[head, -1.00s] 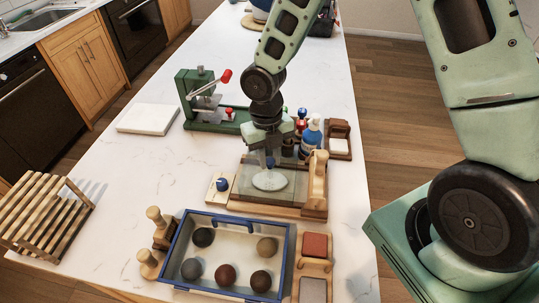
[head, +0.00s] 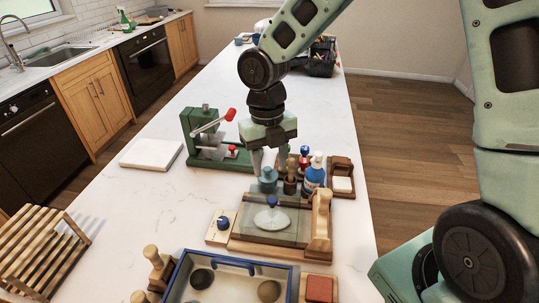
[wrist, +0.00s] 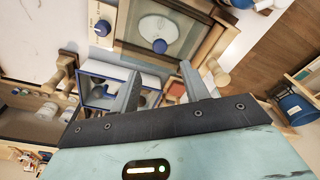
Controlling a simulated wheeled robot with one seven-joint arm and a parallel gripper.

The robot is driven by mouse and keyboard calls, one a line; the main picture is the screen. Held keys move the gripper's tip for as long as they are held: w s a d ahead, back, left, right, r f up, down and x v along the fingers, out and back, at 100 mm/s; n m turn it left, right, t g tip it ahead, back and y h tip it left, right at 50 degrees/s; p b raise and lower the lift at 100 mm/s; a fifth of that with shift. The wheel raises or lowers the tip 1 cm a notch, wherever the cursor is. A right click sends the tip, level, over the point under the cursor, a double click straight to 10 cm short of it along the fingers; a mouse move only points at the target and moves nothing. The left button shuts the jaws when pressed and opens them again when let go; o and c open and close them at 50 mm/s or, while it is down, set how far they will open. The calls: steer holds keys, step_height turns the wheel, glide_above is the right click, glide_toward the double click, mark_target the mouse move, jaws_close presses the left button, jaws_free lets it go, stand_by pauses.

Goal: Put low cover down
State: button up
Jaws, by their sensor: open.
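What looks like the low cover is a greyish see-through pane (head: 291,232) lying flat in a wooden frame (head: 275,251). A blue knob (head: 272,201) stands at its middle over a white round disc (head: 272,220); I cannot tell whether the disc is on or under the pane. The pane, knob and disc also show in the wrist view, with the blue knob (wrist: 160,46) beyond the fingertips. My gripper (head: 270,165) is open and empty, above the knob and apart from it. In the wrist view my gripper (wrist: 160,69) has its fingers spread wide.
A blue-rimmed tray (head: 237,264) with clay balls stands in front. A green press (head: 222,150) stands behind left. Bottles, including a blue one (head: 314,175), crowd behind right. A wooden post (head: 321,220) rises at the frame's right.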

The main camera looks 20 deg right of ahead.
steer(key=s+a+r+m, duration=0.3)
steer(key=s+m, duration=0.7)
steer(key=m, duration=0.4)
steer(key=s+a+r+m+t, duration=0.1)
steer(key=s+a+r+m, duration=0.2)
steer(key=s+m, duration=0.7)
steer(key=m, duration=0.4)
steer(key=shift+s+a+r+y, duration=0.15)
steer(key=shift+a+y, duration=0.05)
steer(key=shift+y, duration=0.1)
step_height(320, 180, down, 7)
steer(key=b, duration=0.7)
